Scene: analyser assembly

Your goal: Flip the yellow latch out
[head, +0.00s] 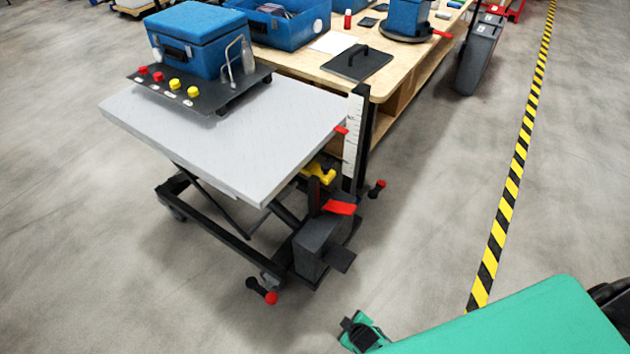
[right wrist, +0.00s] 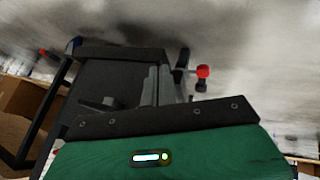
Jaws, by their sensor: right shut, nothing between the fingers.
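The yellow latch (head: 319,173) shows in the head view under the right edge of the lift table's grey top (head: 225,135), beside the upright scale post. Dark parts in front hide some of it, and I cannot tell its exact position. My right gripper (head: 360,332) is low in the head view, in front of the lift table and well apart from the latch. In the right wrist view its fingers (right wrist: 158,84) are close together and hold nothing. The latch cannot be made out there. My left gripper is out of view.
A red pedal (head: 340,207) and red-tipped brake levers (head: 270,297) stick out from the lift table's base. A black plate with a blue case (head: 190,45) rests on its top. A wooden workbench (head: 300,68) stands behind. Floor to the right is open up to the striped tape (head: 515,165).

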